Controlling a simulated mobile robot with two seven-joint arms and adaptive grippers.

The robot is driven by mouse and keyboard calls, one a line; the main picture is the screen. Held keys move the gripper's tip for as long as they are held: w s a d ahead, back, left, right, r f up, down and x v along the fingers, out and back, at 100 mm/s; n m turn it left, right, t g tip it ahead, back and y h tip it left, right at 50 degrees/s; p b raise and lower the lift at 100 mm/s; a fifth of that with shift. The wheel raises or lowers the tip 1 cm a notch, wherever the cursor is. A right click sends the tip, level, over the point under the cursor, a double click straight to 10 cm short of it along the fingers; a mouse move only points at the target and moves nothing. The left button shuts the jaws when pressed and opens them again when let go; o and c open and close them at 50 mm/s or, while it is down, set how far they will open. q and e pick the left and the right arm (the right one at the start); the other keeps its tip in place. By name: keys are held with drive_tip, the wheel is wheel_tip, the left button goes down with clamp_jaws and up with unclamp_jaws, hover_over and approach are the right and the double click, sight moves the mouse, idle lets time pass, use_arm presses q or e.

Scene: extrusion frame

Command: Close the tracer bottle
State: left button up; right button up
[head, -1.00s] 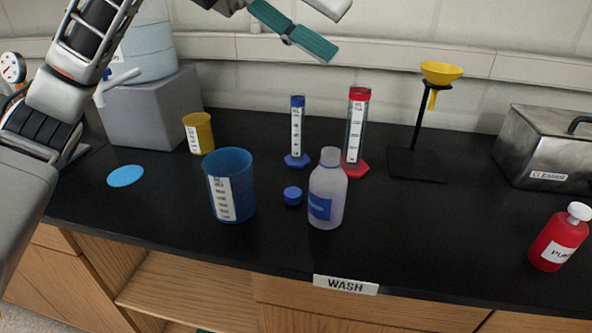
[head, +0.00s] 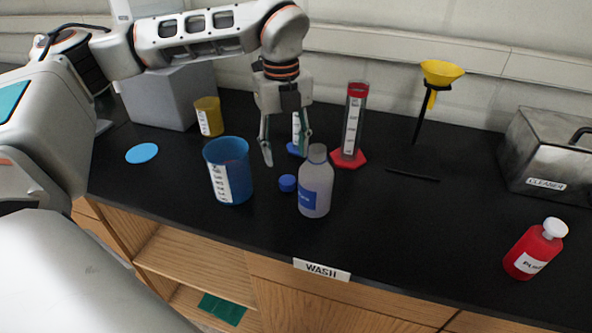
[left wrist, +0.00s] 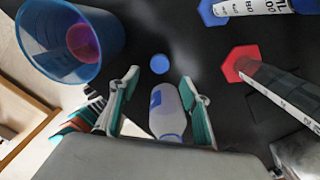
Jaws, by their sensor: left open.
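The tracer bottle, pale and translucent with a blue label (head: 316,186), stands upright on the black counter with its neck bare. A small blue cap (head: 287,183) lies on the counter just left of it, apart from the bottle. My left gripper (head: 286,151) is open and points down above the counter, behind the cap and bottle in the head view. In the left wrist view the cap (left wrist: 159,64) shows just beyond and between the open fingertips (left wrist: 160,77), and the bottle (left wrist: 166,115) shows between the fingers. My right gripper is not in view.
A blue beaker (head: 229,172) stands left of the cap. A blue-based cylinder (head: 298,130), partly hidden by my gripper, and a red-capped cylinder (head: 352,125) stand behind. A yellow funnel (head: 441,73), metal box (head: 548,155) and red bottle (head: 535,250) are at right.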

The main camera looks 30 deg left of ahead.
sight(288, 183)
use_arm(q)
drive_tip(key=shift+s+a, duration=0.15)
drive_tip(key=shift+s, duration=0.05)
drive_tip(key=shift+s+f, duration=0.1)
wheel_tip(288, 183, down, 2)
drive_tip(key=shift+f, duration=0.25)
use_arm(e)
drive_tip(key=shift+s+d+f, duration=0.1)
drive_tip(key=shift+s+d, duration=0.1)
